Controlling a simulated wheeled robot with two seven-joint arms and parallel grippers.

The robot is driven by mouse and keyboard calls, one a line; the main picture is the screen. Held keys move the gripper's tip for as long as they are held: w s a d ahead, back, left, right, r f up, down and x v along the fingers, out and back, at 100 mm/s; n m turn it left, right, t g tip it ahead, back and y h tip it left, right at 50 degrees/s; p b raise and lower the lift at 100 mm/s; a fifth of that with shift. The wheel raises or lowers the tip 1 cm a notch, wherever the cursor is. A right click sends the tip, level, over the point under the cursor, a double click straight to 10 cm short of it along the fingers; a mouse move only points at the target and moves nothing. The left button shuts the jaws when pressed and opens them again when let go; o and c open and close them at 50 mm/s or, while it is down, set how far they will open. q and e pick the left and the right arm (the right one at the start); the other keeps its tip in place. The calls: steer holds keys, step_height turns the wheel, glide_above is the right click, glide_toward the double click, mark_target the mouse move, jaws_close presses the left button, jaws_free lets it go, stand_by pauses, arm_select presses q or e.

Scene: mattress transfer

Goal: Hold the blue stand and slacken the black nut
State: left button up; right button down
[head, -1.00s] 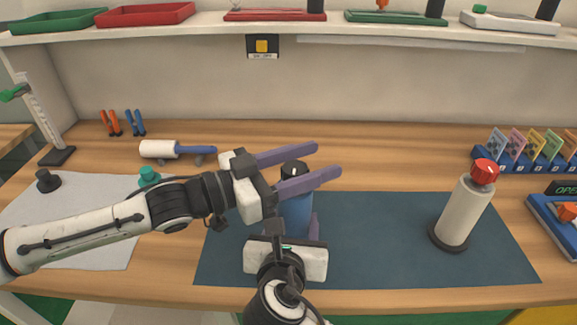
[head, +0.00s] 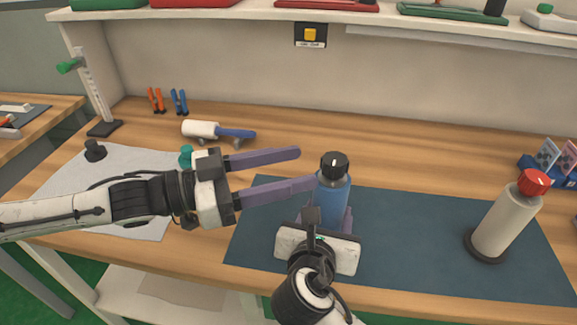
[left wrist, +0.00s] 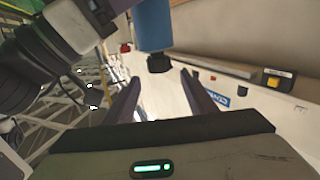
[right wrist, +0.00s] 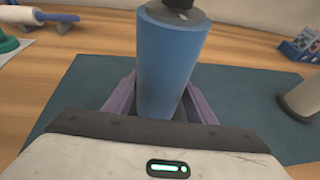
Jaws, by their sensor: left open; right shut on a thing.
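The blue stand (head: 333,200) is upright on the dark blue mat (head: 410,225), with the black nut (head: 334,165) on its top. My right gripper (right wrist: 158,105) is shut on the blue stand, its purple fingers on either side of the body. My left gripper (head: 308,170) is open and empty, its fingers pointing right, just left of the nut and stand. In the left wrist view the blue stand (left wrist: 154,25) and its black nut (left wrist: 160,64) appear beyond the spread fingers, not between them.
A cream stand (head: 505,222) with a red nut (head: 533,182) is on the mat's right. A white roller with a blue handle (head: 235,133) lies behind my left gripper. Pliers (head: 157,100), a grey sheet (head: 75,180) and a small black knob (head: 95,150) are at left.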

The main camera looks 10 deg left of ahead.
steer(key=shift+r, duration=0.2)
steer(key=c, duration=0.9)
jaws_free()
steer(key=shift+o, duration=0.9)
steer(key=shift+f, duration=0.15)
